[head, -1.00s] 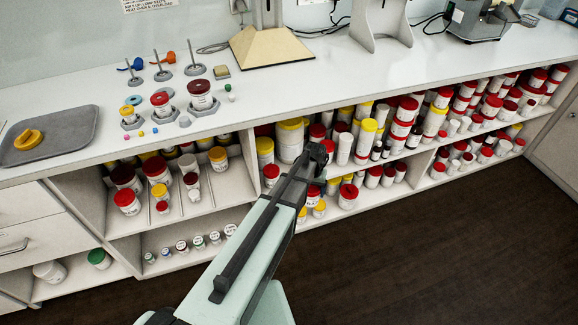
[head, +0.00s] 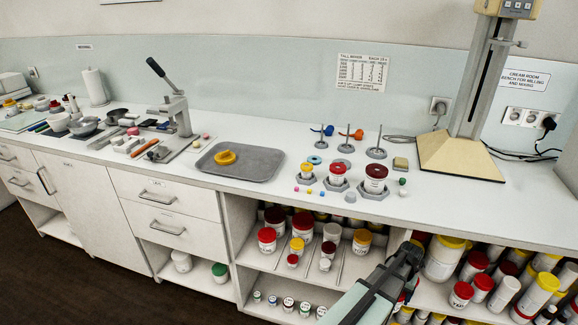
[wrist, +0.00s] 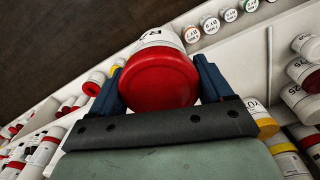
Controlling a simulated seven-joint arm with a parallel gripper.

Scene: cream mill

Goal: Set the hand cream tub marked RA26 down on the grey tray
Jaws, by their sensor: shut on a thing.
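My gripper (wrist: 160,84) is shut on a white tub with a red lid (wrist: 158,76) in the wrist view, one blue finger on each side. Part of its label shows, apparently starting "RA"; the rest is hidden. In the head view my gripper (head: 407,256) is in front of the open shelves, below the worktop, and mostly hides the held tub. The grey tray (head: 262,166) lies on the worktop, left of and above my gripper in the picture.
Hexagonal stands with red-lidded tubs (head: 375,178) and small coloured pieces are right of the tray. A beige-based machine (head: 455,158) stands further right. The worktop edge runs between my gripper and the tray. The tray's right part is bare. Many tubs fill the shelves.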

